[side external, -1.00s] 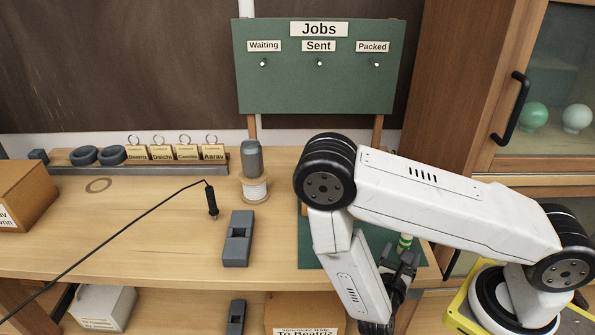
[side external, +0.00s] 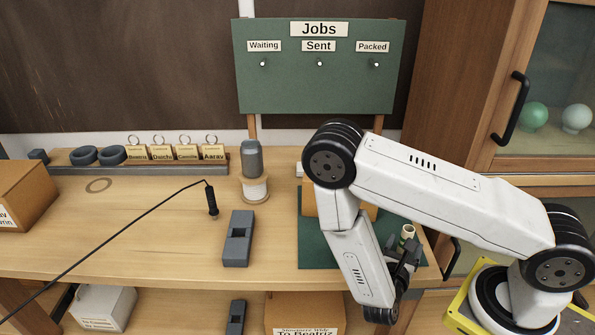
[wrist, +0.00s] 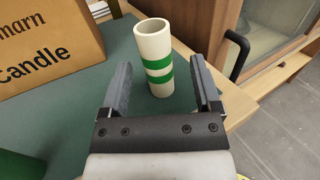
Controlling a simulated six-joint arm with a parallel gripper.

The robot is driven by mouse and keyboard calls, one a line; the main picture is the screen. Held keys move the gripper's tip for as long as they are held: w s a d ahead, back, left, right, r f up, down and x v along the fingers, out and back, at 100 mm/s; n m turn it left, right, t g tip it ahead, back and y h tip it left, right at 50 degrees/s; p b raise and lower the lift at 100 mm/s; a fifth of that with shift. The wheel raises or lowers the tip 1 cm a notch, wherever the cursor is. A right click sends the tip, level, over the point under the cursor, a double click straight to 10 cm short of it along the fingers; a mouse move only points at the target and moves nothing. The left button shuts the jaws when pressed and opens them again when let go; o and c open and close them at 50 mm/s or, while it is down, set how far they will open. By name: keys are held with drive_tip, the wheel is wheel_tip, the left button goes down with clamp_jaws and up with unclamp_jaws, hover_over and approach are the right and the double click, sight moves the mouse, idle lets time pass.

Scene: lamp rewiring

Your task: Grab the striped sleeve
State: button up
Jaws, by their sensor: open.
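The striped sleeve (wrist: 153,58) is a cream, hollow tube with two green bands. It stands upright on the green mat (wrist: 90,110), and its upper end (side external: 407,231) shows in the side view above my gripper (side external: 408,256). In the wrist view my gripper (wrist: 160,80) is open. The sleeve appears between the two fingers, nearer the left one, with a visible gap on each side. I cannot tell how deep between the fingers it is. In the side view the gripper hides the sleeve's lower part.
A cardboard box (wrist: 45,40) with "Candle" lettering stands left of the sleeve. A dark green object (wrist: 20,165) is at the lower left. The bench edge and a black cabinet handle (wrist: 237,55) lie to the right. A grey block (side external: 238,240) sits left of the mat.

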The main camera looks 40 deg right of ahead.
sight(407, 234)
drive_tip(key=shift+x, duration=2.35)
drive_tip(key=shift+w+f, duration=0.1)
drive_tip(key=shift+w, duration=0.05)
drive_tip(key=shift+a, duration=0.1)
drive_tip(key=shift+c, duration=0.3)
clamp_jaws()
